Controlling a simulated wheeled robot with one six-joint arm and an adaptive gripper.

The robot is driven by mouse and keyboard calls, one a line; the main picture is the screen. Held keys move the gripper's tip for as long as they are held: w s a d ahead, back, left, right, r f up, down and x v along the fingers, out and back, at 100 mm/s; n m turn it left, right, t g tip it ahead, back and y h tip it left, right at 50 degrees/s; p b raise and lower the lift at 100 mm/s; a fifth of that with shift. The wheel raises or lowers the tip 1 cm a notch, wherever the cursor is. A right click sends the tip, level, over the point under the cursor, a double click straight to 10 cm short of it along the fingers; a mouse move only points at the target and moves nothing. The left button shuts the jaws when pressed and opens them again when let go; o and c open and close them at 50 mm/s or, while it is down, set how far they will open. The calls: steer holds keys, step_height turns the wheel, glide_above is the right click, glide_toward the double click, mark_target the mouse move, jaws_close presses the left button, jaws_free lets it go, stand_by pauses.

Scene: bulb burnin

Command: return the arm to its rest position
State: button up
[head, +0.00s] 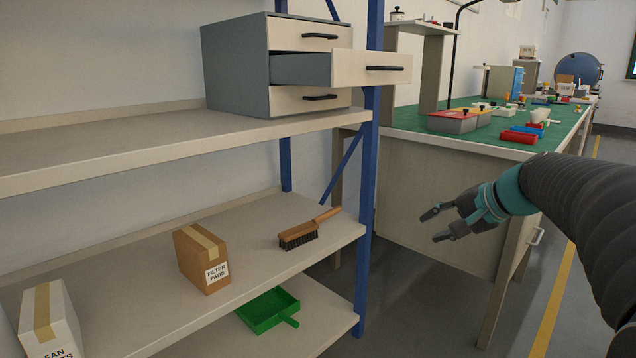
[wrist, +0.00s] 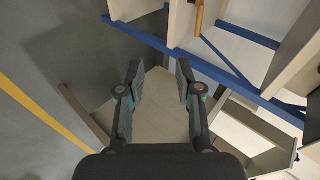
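My gripper (head: 436,226) is at the right of the head view, in the air in front of the workbench's end panel and to the right of the shelf unit. In the wrist view my gripper (wrist: 158,75) has its two fingers apart with nothing between them. The arm comes in from the right edge and reaches left. No part of it looks to touch the shelf or the bench.
The shelf unit (head: 130,152) with blue posts holds a drawer cabinet (head: 235,65), its middle drawer (head: 375,68) pulled out. Below are a brush (head: 308,230), a filter pads box (head: 203,258) and a green dustpan (head: 268,309). A green-topped workbench (head: 440,190) stands behind.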

steer(key=s+a+f+n+g+h+p, duration=0.1)
steer(key=s+a+n+h+p, duration=0.1)
steer(key=s, duration=0.7)
steer(key=s+a+f+n+h+p, duration=0.2)
steer(key=s+a+n+p, duration=0.1)
steer(key=s, duration=0.6)
steer(key=s+a+f+n+g+h+p, duration=0.1)
steer(key=s+a+f+n+p, duration=0.1)
steer(key=s, duration=0.7)
steer(key=shift+a+f+n+g+h, duration=0.3)
steer(key=shift+a+n+h, duration=0.15)
steer(key=shift+n, duration=0.55)
steer(key=shift+s, duration=0.1)
